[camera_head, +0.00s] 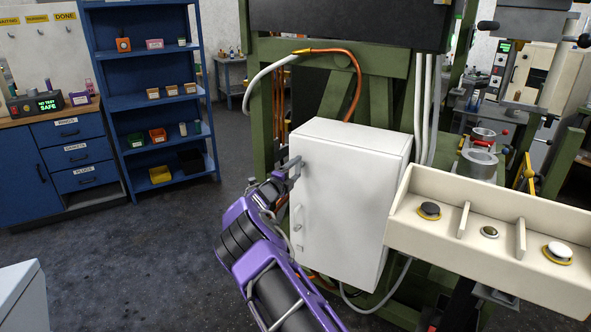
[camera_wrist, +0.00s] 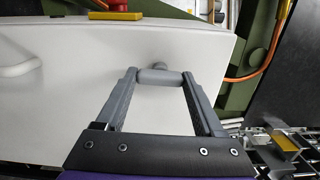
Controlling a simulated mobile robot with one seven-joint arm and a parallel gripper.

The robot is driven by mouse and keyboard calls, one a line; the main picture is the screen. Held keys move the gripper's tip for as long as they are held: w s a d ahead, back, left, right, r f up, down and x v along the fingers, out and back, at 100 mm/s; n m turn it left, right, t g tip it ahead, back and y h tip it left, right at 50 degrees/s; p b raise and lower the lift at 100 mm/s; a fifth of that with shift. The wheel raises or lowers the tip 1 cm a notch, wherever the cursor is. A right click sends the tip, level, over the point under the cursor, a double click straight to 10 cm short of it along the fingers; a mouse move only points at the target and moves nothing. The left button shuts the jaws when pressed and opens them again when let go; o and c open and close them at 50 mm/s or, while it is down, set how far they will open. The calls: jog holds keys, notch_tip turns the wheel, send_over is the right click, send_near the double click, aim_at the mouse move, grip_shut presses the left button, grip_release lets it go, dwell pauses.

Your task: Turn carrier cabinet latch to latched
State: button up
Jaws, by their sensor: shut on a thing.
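The white carrier cabinet (camera_head: 345,190) hangs on the green frame, and its door looks closed. The door's white face also fills much of the wrist view (camera_wrist: 75,100). My gripper (camera_head: 293,170) reaches the upper left part of the door in the head view. In the wrist view its two grey fingers (camera_wrist: 160,80) are shut on the short grey latch (camera_wrist: 158,76), which lies crosswise between the fingertips with a round pivot just behind it. In the head view the gripper hides most of the latch. A pale door handle (camera_wrist: 18,68) shows at left in the wrist view.
A cream control box (camera_head: 490,235) with several buttons juts out right of the cabinet. Green frame posts, white conduits and an orange cable (camera_head: 355,80) are close behind. A blue shelf (camera_head: 150,100) stands at back left.

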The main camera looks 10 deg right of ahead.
jog(key=shift+n, duration=0.4)
jog(key=o, duration=1.4)
jog(key=v, duration=1.7)
jog(key=shift+s+a, duration=0.1)
jog(key=shift+s, duration=0.15)
